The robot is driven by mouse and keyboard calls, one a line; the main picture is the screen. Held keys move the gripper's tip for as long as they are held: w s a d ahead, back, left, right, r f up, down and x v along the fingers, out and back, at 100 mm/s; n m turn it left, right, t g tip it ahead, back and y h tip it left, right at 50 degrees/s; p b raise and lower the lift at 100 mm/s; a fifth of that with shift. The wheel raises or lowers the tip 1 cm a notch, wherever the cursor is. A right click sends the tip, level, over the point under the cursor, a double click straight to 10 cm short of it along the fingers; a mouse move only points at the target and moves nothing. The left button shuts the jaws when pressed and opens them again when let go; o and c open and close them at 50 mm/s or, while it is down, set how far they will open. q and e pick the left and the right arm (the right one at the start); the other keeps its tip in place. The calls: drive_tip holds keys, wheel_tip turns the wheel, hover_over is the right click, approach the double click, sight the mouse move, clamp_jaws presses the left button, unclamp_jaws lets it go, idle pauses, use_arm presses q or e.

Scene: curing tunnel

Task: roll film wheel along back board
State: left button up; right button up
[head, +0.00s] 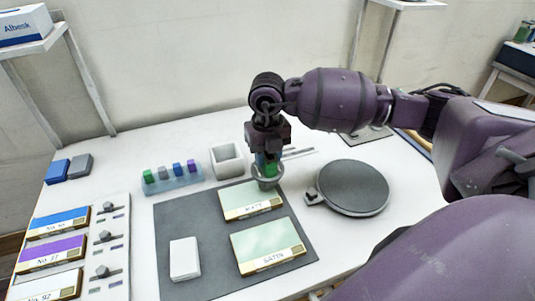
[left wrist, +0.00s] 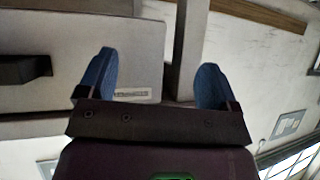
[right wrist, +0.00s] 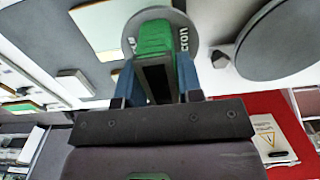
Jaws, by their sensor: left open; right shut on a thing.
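The film wheel (head: 267,184) is a grey disc with a green block handle. My right gripper (head: 266,160) is shut on that handle, which also shows between the fingers in the right wrist view (right wrist: 155,38). The wheel is at the rear edge of the back board (head: 247,201), a pale green panel marked "MATT". I cannot tell whether it touches the board. The front board (head: 267,245), marked "SATIN", lies nearer on the same dark mat (head: 214,261). My left gripper (left wrist: 156,82) is open and empty in the left wrist view, and outside the head view.
A round dark plate (head: 353,187) stands right of the mat. A grey open box (head: 227,161) and a rack of coloured blocks (head: 172,180) stand behind it. A white block (head: 184,259) lies on the mat's left part. Labelled coloured panels (head: 55,251) are at the left.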

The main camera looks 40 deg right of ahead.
drive_tip(key=shift+f, duration=0.25)
idle(0.5)
drive_tip(key=shift+a, duration=0.15)
idle(0.7)
